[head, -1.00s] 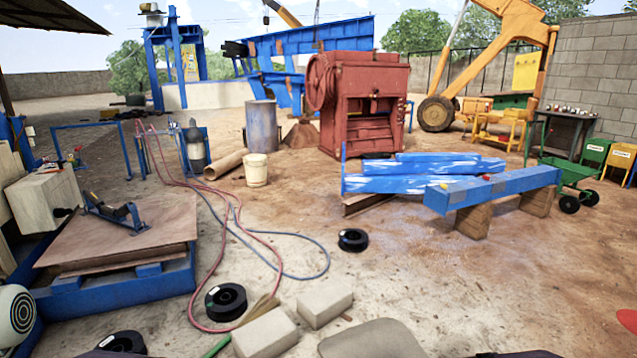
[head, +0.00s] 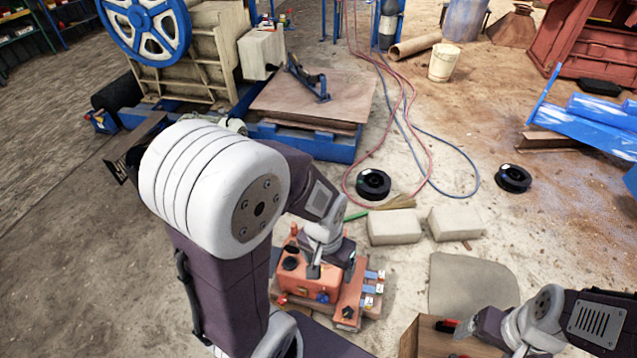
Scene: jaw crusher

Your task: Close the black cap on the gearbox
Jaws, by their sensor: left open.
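My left gripper (head: 314,270) points down over the top of the gearbox, just right of the dark round part. It is open, with no object seen in it; contact cannot be judged. My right gripper (head: 468,335) is at the lower right over a cardboard box (head: 425,341), and its fingers are unclear.
An orange plate with blue and white blocks (head: 368,290) adjoins the gearbox on the right. Two pale blocks (head: 395,227) and a grey mat (head: 472,287) lie beyond. Black reels (head: 373,184) and hoses lie farther back. A jaw crusher with a blue wheel (head: 147,28) stands upper left.

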